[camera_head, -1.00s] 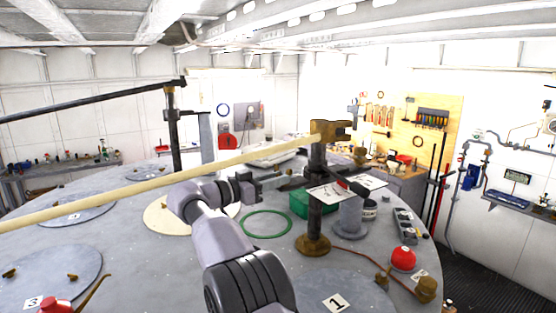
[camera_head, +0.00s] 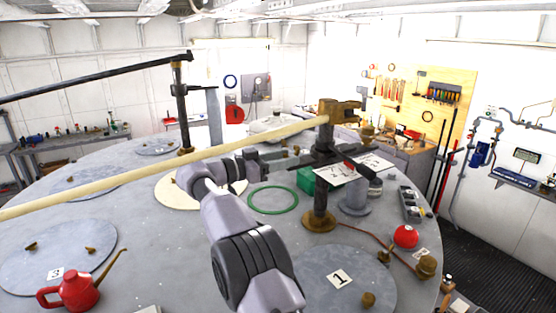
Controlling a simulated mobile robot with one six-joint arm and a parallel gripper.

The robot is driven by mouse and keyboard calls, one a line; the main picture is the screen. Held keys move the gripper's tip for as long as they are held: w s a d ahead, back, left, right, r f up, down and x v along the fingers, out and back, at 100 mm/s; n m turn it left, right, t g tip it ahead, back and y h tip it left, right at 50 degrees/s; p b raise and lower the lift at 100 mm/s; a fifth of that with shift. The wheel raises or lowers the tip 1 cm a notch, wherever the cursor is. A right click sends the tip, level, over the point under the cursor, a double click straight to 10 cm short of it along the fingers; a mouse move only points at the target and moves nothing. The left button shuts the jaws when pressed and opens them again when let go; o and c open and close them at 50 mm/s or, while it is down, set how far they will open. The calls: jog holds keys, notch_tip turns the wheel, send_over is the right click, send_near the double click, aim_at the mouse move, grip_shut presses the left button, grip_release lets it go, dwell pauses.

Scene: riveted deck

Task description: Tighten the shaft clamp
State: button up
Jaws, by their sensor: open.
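A brass clamp (camera_head: 338,111) sits on top of a dark upright post (camera_head: 321,205) with a round brass foot. A long pale shaft (camera_head: 150,172) runs from the left edge and ends at this clamp. A dark cross piece with a red part (camera_head: 350,165) crosses the post below the clamp. My gripper (camera_head: 296,161) is open at the post's left side, below the clamp and shaft. Its fingers are dark against the post, and I cannot tell whether they touch it. My arm rises from the bottom of the picture.
A second post (camera_head: 181,105) carries a dark bar at the back left. A green ring (camera_head: 273,200), a green box (camera_head: 306,180), a grey spool (camera_head: 355,197), a red dome (camera_head: 405,237) and a red oil can (camera_head: 78,289) stand on the round deck. The deck's middle left is mostly clear.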

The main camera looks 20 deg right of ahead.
jog(key=s+a+p, duration=0.3)
jog(key=a+p, duration=0.1)
jog(key=a, duration=1.3)
jog(key=shift+p, duration=0.35)
jog(key=shift+s, duration=0.1)
